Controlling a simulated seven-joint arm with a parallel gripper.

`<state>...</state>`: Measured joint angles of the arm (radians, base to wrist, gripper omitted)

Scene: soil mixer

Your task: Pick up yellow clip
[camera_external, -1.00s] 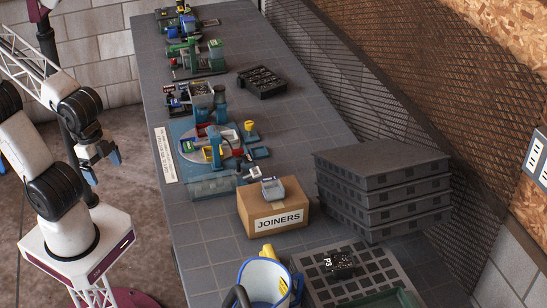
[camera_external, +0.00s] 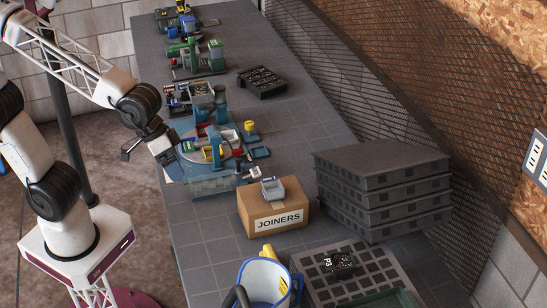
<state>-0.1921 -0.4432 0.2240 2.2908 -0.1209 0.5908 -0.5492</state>
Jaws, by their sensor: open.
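No yellow thing can be told for certain as the clip at this size. A small yellow piece (camera_external: 213,152) sits on the round blue station, among red and white-edged parts. A yellow knob-like piece (camera_external: 249,127) stands on a small blue base right of it. Another yellow piece (camera_external: 267,251) shows at the rim of the white and blue mug (camera_external: 262,283). My gripper (camera_external: 147,154) is open, with nothing seen between its fingers. It appears near the table's left edge, left of the blue station (camera_external: 214,183), apart from the yellow pieces in the picture.
A cardboard box marked JOINERS (camera_external: 272,208) carries a small grey device (camera_external: 272,188). Stacked dark grey trays (camera_external: 382,190) stand to its right. A black rack (camera_external: 262,82) and green machine (camera_external: 196,58) lie farther back. The table's right-middle strip (camera_external: 310,125) is clear.

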